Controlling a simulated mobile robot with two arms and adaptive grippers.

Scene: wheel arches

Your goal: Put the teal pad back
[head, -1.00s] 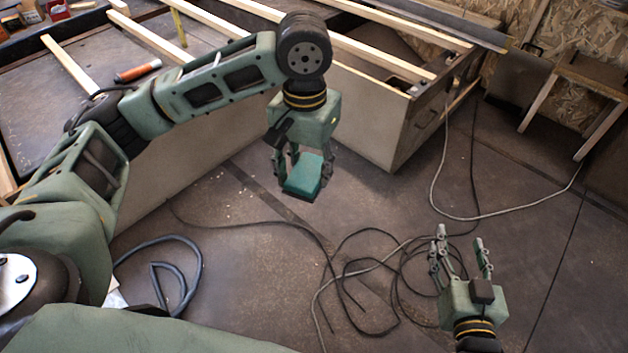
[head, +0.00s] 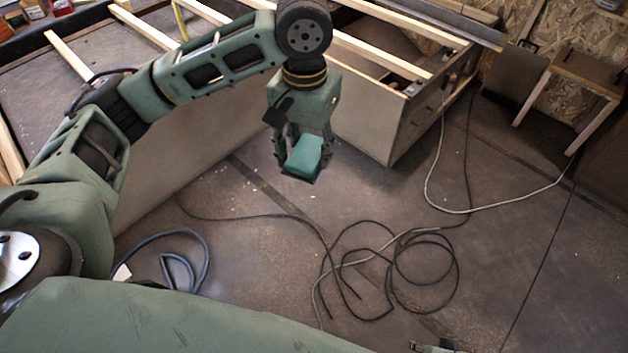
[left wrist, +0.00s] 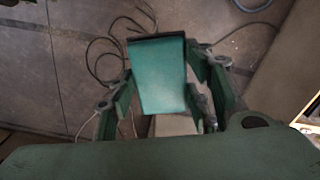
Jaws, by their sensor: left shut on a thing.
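The teal pad (head: 305,153) is a small block held between the fingers of my left gripper (head: 303,160) in the head view, in front of the wooden-sided bench. My left gripper is shut on it, and the pad hangs above the floor. In the left wrist view the teal pad (left wrist: 160,75) sits between the two fingers, its broad teal face toward the camera and a dark edge at its far end. Of my right gripper (head: 432,348), only a small piece shows at the bottom edge of the head view, so its opening is hidden.
The bench (head: 380,125) with wooden slats (head: 385,52) stands behind the left gripper. Black and grey cables (head: 400,262) lie looped on the floor, and a blue hose (head: 185,262) lies nearer. A small wooden stand (head: 575,80) is at the right wall. Open floor lies right of the bench.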

